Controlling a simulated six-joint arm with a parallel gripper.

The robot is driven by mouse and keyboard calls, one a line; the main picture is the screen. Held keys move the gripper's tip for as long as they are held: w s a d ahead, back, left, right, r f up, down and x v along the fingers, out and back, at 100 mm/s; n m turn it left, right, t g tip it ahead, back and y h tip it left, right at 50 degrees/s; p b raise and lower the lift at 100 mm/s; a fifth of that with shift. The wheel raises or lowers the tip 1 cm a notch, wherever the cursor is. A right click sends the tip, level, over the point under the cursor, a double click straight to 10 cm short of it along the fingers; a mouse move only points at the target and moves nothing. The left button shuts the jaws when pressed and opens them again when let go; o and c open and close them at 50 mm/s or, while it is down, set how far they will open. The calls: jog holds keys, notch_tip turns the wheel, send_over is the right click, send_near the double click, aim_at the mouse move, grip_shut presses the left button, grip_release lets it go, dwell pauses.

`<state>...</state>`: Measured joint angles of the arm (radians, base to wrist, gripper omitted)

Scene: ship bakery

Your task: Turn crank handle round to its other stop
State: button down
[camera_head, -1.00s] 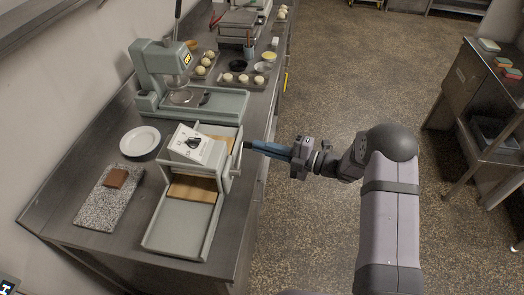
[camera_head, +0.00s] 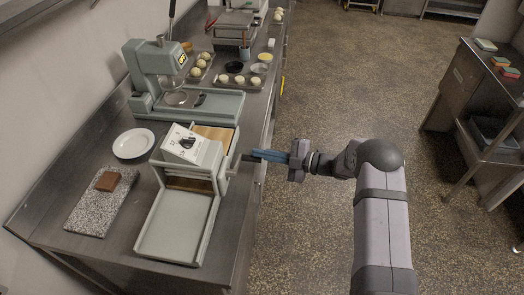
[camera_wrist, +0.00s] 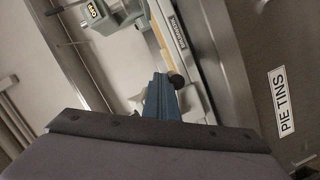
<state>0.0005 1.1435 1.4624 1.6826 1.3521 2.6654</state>
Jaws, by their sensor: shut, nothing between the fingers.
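The grey-green rolling machine (camera_head: 205,155) stands on the steel counter, with a white dial panel on top. Its crank handle (camera_head: 232,166) is on the right side, with a dark knob (camera_head: 247,157) pointing out to the right. My gripper (camera_head: 257,156) reaches in from the right, its blue fingers closed and their tips at the knob. The wrist view shows the round black knob (camera_wrist: 177,81) right beside the blue fingertips (camera_wrist: 158,82); whether they touch I cannot tell. A tan sheet (camera_head: 214,136) shows behind the machine's head, with a darker strip in front.
A grey-green mixer-like machine (camera_head: 150,78) stands behind. A white plate (camera_head: 133,143) and a speckled slab (camera_head: 90,215) with a brown block lie to the left. Trays of dough balls are farther back. The floor right of the counter is open around my arm.

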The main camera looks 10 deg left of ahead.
jog(key=shift+s+f+m+g, duration=0.1)
jog(key=shift+f+m+g, duration=0.2)
jog(key=shift+f+m, duration=0.5)
jog(key=shift+r, duration=0.1)
